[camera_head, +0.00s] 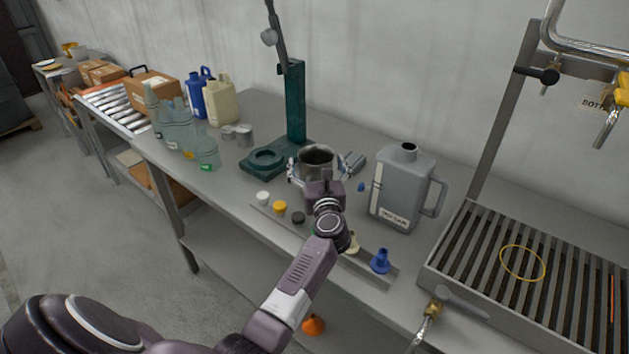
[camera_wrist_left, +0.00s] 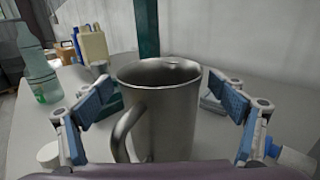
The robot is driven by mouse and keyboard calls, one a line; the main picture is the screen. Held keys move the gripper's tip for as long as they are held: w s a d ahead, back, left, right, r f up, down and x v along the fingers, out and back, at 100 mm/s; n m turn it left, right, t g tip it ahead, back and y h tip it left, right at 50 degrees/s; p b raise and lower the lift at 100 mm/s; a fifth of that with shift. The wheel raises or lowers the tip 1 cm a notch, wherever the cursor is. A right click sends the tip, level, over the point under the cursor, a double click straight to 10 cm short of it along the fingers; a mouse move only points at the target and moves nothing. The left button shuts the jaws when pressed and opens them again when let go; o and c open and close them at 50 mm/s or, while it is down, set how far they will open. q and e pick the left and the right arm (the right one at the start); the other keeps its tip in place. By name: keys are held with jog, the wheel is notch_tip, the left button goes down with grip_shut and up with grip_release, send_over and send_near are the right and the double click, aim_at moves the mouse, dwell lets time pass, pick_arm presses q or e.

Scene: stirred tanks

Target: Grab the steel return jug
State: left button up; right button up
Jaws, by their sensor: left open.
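The steel return jug (camera_head: 316,156) stands upright on the bench, in front of the green stand. In the left wrist view the jug (camera_wrist_left: 170,108) fills the middle, with its open rim up and its handle towards me, to the left. My left gripper (camera_head: 320,178) is at the jug, and its arm hides the jug's lower part in the head view. In the left wrist view my left gripper (camera_wrist_left: 160,112) is open, with one blue-padded finger on each side of the jug and gaps between pads and wall. My right gripper is not in view.
A grey jerrycan (camera_head: 400,190) stands close right of the jug. The green stand (camera_head: 294,105) rises behind it. A strip of caps (camera_head: 279,207) lies in front. Clear bottles (camera_head: 180,135) stand left. A slatted drain tray (camera_head: 470,245) is at the right.

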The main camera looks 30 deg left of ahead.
pick_arm(q)
jog(key=c, duration=1.8)
jog(key=shift+o, duration=0.2)
